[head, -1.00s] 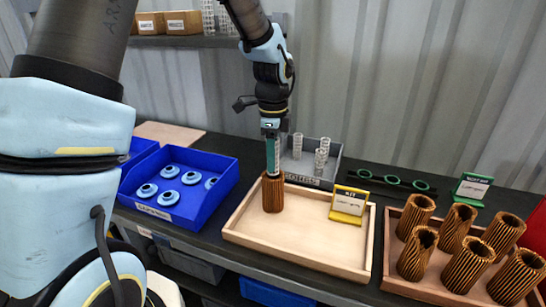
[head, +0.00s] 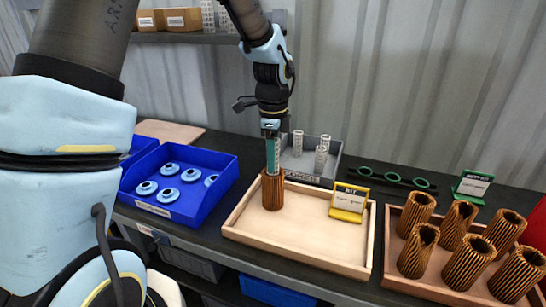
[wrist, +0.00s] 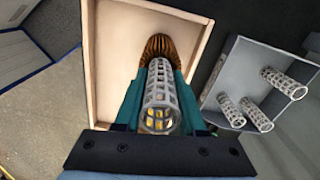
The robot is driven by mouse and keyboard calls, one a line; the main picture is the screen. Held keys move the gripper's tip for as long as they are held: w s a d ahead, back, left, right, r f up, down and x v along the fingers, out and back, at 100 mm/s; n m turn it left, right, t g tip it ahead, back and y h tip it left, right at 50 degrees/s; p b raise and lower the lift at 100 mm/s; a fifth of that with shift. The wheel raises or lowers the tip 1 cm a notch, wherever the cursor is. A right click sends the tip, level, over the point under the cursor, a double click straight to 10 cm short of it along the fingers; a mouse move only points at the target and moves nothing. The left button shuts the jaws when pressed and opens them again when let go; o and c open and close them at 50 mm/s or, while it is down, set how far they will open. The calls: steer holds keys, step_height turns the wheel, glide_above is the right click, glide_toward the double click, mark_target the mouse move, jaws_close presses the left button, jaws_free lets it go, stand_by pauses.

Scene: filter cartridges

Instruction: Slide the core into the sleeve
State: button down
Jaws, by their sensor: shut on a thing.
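My gripper (head: 272,166) points straight down over the left part of the wooden tray, its teal fingers shut on a pale mesh core (wrist: 159,98). The core stands upright between the fingers, in line with a brown pleated sleeve (head: 273,192). The sleeve stands upright in the tray and also shows beyond the core in the wrist view (wrist: 158,44). The core's lower end is at the sleeve's mouth. The fingers and core hide the opening, so I cannot tell how far the core is inside.
The wooden tray (head: 300,254) holds a yellow sign (head: 348,202) and is otherwise clear. A blue bin (head: 208,205) with white-and-blue caps is left. A grey bin (head: 325,176) with several cores is behind.

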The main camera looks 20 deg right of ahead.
steer(key=shift+f+b, duration=0.35)
steer(key=shift+f, duration=0.4)
steer(key=shift+c, duration=2.1)
jaws_free()
steer(key=shift+r, duration=0.1)
step_height(320, 180, up, 11)
steer(key=shift+f+b, duration=0.2)
steer(key=shift+b, duration=0.8)
